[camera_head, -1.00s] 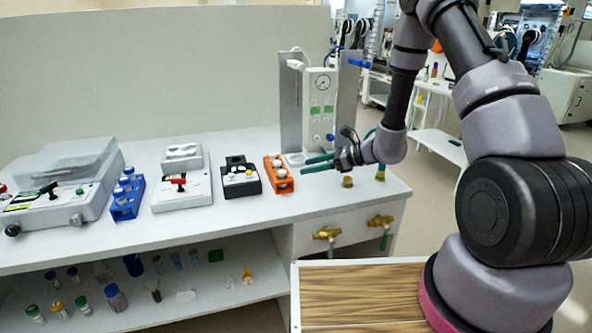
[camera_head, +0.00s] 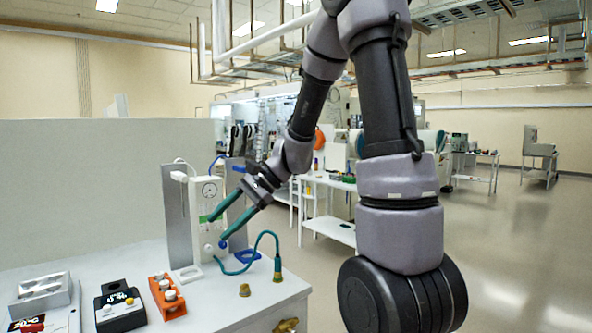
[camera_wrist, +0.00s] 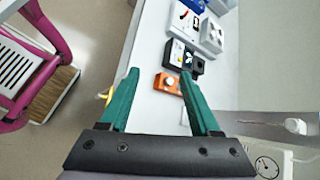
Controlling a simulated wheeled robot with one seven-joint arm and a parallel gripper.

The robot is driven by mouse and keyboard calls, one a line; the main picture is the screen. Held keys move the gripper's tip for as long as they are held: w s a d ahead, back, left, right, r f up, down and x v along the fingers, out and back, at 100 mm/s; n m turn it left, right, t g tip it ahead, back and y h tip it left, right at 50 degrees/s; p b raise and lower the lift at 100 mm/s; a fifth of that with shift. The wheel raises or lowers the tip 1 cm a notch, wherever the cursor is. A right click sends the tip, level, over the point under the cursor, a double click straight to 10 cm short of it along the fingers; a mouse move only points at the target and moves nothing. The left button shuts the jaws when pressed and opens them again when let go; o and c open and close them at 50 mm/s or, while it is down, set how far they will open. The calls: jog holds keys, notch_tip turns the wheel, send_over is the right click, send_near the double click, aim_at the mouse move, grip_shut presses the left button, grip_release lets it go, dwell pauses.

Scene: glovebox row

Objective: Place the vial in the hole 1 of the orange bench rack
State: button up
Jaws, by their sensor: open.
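The orange bench rack (camera_head: 181,308) stands on the white bench at the lower left of the head view, with white-capped vials (camera_head: 169,295) in it. It also shows in the wrist view (camera_wrist: 160,83), beyond and between my fingers. I cannot tell which vial is the task's, nor which hole is hole 1. My gripper (camera_head: 216,231) has green fingers, is open and empty, and hangs above the bench in front of the gauge panel, up and to the right of the rack.
A gauge panel (camera_head: 207,210) stands behind the rack. Open floor lies to the right.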

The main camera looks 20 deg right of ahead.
jog(key=s+d+r+n+t+h, duration=0.6)
jog(key=s+d+r+n+h, duration=0.1)
jog(key=s+d+r, duration=0.5)
jog(key=shift+s+d+r+h, duration=0.4)
jog(key=shift+s+r, duration=0.1)
jog(key=shift+r, duration=0.25)
